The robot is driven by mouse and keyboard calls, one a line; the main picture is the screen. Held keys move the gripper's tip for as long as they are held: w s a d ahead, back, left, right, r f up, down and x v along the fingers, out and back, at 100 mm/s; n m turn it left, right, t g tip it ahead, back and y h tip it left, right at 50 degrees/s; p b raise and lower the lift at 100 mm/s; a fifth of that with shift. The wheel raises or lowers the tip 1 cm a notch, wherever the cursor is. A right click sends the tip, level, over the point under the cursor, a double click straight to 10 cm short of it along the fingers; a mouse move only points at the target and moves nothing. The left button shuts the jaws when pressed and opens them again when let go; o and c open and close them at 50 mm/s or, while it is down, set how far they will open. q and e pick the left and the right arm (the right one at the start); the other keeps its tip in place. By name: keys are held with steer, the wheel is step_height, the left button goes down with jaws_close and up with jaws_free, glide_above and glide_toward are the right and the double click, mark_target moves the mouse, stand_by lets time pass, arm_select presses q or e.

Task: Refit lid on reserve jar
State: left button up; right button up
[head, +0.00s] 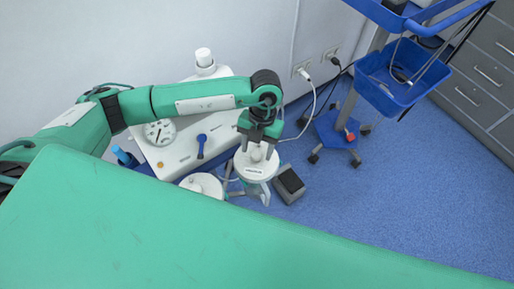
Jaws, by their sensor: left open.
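My left gripper (257,150) reaches down from the green left arm, open, with its fingertips over a white round lid (256,172) that has a raised middle and a small dark label. The fingers are on either side of the raised middle; I cannot tell whether they touch it. The lid looks level on top of a stand beside the white machine; whatever jar is under it is mostly hidden. A second white round top (202,185) with a small knob sits lower left, partly cut off by the green table edge. I cannot tell which one is the reserve jar. My right gripper is out of view.
The green operating table (200,240) fills the foreground. The white machine (187,150) with a dial and blue lever stands against the wall. A dark grey pedal-like box (289,184) lies right of the lid. A blue wheeled trolley (337,128) and grey drawers stand right; blue floor is free between.

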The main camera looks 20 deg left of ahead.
arm_select(q)
steer(key=v, duration=1.3)
